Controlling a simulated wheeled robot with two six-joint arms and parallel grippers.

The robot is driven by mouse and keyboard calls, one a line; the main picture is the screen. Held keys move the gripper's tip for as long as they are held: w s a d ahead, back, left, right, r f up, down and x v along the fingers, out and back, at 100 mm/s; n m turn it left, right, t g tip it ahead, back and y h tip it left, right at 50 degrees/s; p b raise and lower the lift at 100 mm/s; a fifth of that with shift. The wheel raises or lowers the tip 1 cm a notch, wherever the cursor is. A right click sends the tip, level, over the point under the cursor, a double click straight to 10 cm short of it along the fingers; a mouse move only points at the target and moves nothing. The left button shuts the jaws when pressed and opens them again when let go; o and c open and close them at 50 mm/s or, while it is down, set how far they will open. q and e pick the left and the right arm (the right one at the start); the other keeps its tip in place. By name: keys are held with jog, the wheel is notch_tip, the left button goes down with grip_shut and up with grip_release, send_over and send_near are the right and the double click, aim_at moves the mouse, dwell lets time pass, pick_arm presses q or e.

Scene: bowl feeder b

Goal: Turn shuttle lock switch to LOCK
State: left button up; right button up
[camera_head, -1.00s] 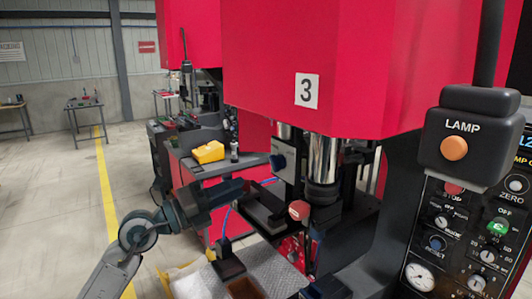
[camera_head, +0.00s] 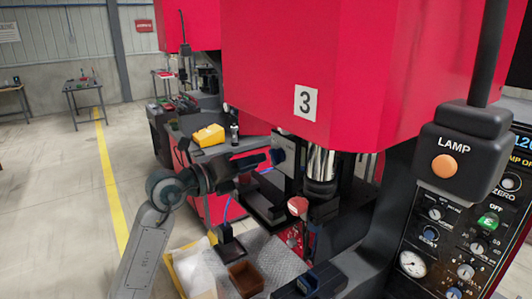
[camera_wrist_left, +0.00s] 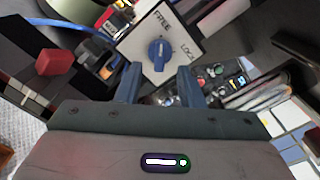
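The shuttle lock switch is a blue knob (camera_wrist_left: 158,54) on a pale plate (camera_wrist_left: 137,42) marked FREE and LOCK in the left wrist view. The knob's bar stands nearly upright in that picture, its upper end towards FREE; LOCK is to its right. In the head view the grey switch plate (camera_head: 291,160) sits beside the press column. My left gripper (camera_wrist_left: 158,82) is open, its two blue fingers apart with nothing between them, and faces the knob. It also shows in the head view (camera_head: 270,158), close to the switch; contact cannot be told. My right gripper is not clearly identifiable.
A red knob (camera_head: 298,206) stands just right of my left arm. A brown bin (camera_head: 246,279) lies below on the grey mat (camera_head: 275,254). The control panel (camera_head: 440,230) and lamp box (camera_head: 458,155) stand right. The floor at left is open.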

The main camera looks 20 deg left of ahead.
aim_at(272, 158)
pick_arm(q)
jog(key=shift+p+x, duration=0.85)
jog(key=shift+x, duration=1.3)
jog(key=shift+c, duration=0.2)
grip_shut()
